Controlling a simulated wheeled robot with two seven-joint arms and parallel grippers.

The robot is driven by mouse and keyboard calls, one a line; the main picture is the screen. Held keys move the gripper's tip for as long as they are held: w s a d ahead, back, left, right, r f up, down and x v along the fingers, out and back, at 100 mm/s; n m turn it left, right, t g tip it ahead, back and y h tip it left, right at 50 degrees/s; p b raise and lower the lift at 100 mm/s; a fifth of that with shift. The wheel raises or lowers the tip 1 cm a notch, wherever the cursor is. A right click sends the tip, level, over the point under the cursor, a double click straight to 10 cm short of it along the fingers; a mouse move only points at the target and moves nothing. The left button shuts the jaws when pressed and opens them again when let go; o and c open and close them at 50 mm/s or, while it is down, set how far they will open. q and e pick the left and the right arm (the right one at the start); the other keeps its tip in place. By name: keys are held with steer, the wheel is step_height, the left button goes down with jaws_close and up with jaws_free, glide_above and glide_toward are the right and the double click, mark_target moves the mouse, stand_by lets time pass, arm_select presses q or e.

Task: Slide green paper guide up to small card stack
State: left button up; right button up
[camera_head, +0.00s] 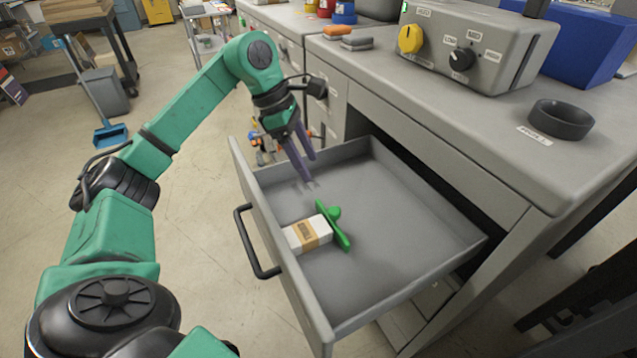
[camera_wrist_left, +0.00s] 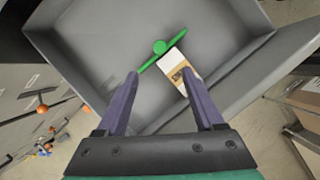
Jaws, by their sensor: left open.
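The green paper guide (camera_head: 333,224) lies in the open drawer, a flat bar with a round knob. It also shows in the left wrist view (camera_wrist_left: 160,48). The small card stack (camera_head: 307,234) is a white block with a tan paper band, lying beside the guide near the drawer's front panel. Its end is right at the guide's bar; I cannot tell whether they touch. My left gripper (camera_head: 311,183) is open and empty above the drawer, short of the guide. In the left wrist view its right finger covers part of the stack (camera_wrist_left: 178,67). My right gripper is not in view.
The grey drawer (camera_head: 400,225) is pulled out, with bare floor around the guide and raised walls. Its black handle (camera_head: 246,240) faces left. The bench top above holds a grey control box (camera_head: 480,45), a black ring (camera_head: 562,118) and a blue bin (camera_head: 585,40).

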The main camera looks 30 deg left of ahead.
mark_target(331, 210)
arm_select(q)
steer(key=shift+m+g, duration=0.3)
steer(key=shift+m, duration=0.5)
steer(key=x, duration=0.9)
steer(key=p+x, duration=0.1)
steer(key=x, duration=0.4)
steer(key=shift+w+d+f, duration=0.2)
steer(key=shift+w+d, duration=0.05)
steer(key=shift+w, duration=0.2)
jaws_close()
steer(key=shift+r, duration=0.1)
steer(key=shift+s+a+f+b, duration=0.2)
steer(key=shift+f+b, duration=0.1)
steer(key=shift+b, duration=0.15)
steer(key=shift+s+a+r, duration=0.1)
steer(key=shift+s+r, duration=0.1)
steer(key=shift+r, duration=0.05)
steer(key=shift+c, duration=0.2)
jaws_free()
steer(key=shift+o, duration=0.2)
steer(key=shift+s, duration=0.15)
